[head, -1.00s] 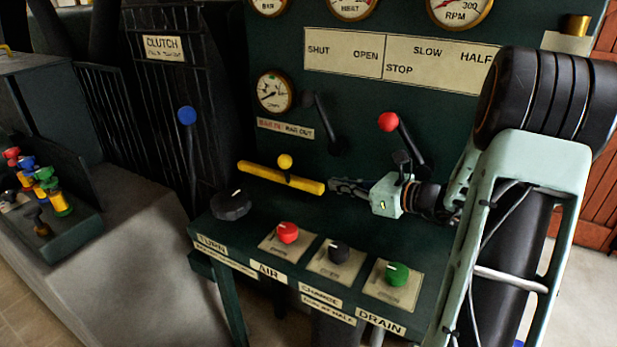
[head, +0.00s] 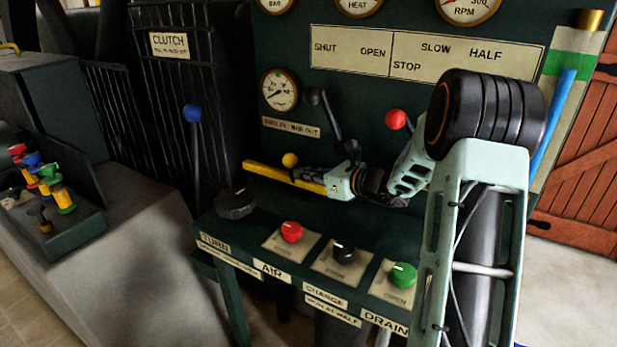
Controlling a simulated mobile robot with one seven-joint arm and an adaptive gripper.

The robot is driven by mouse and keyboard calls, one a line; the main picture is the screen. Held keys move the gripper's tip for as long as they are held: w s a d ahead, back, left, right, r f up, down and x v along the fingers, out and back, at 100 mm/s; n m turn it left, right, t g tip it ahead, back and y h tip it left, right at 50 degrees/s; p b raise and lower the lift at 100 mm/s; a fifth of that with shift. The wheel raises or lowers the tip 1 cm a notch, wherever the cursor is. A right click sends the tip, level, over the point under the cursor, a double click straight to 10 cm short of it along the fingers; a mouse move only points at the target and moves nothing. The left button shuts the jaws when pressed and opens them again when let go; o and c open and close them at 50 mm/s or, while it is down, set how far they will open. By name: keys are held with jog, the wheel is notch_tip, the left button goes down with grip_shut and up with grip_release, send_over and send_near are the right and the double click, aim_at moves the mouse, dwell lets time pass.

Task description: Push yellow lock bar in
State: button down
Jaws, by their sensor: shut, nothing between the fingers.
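The yellow lock bar (head: 266,170) lies across the front of the dark green panel, sloping down to the right, with a round yellow knob (head: 290,159) above its middle. My gripper (head: 298,173) is shut and empty. It reaches in from the right, with its dark fingers over the right half of the bar just right of the knob. The fingers hide part of the bar. I cannot tell whether they touch it.
A red-knobbed lever (head: 396,120) and a black-knobbed lever (head: 313,97) stand above my gripper. A blue-knobbed lever (head: 192,114) is to the left. Below are a black dial knob (head: 235,203) and red (head: 291,232), black (head: 344,252) and green (head: 403,275) knobs.

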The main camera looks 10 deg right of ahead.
jog(key=w+a, duration=0.2)
jog(key=w+a+b, duration=0.1)
jog(key=w+a, duration=0.2)
jog(key=shift+w+a, duration=0.1)
jog(key=shift+a, duration=0.2)
jog(key=shift+d, duration=0.1)
